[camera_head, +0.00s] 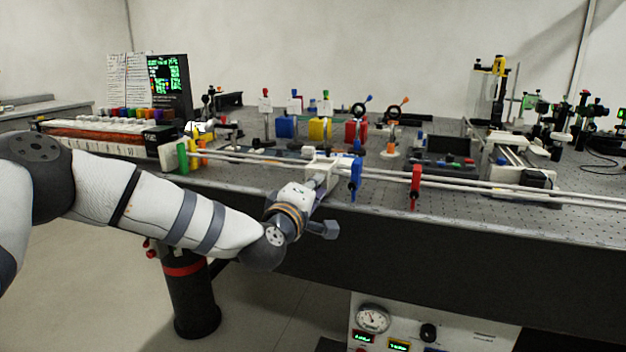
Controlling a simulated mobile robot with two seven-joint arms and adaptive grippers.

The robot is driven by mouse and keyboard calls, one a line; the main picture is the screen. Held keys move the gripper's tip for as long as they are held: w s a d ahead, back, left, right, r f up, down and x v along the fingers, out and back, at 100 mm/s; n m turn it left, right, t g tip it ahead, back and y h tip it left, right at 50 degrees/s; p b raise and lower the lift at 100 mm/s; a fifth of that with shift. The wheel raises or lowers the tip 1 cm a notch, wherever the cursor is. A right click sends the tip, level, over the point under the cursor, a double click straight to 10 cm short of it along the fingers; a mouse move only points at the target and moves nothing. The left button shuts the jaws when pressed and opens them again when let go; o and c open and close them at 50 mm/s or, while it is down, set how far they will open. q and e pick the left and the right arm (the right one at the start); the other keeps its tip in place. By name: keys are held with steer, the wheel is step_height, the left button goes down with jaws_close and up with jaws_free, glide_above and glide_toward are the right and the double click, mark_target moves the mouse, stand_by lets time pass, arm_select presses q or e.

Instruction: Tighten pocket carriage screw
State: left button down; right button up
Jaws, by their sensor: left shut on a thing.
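Two pale parallel rails (470,189) run along the front of the bench. A white carriage block (322,163) sits on them near the middle. My left gripper (321,182) reaches up from the lower left to the front of this block. Its fingers are shut on a small part at the carriage front, seemingly the pocket carriage screw, which the fingers hide. A blue upright piece (355,178) stands on the rails just right of the gripper, and a red one (415,185) further right. My right gripper is not in view.
Blue, yellow and red blocks (319,129) on posts stand behind the rails. More optics crowd the bench's right rear. The dark bench front (440,260) drops below the arm, above a gauge panel (372,318).

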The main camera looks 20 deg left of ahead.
arm_select(q)
steer(key=m+p, duration=0.2)
steer(key=m, duration=0.4)
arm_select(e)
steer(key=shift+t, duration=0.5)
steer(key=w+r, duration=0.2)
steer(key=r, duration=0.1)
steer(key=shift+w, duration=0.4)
arm_select(q)
steer(key=shift+f, duration=0.1)
steer(key=c, duration=1.6)
jaws_free()
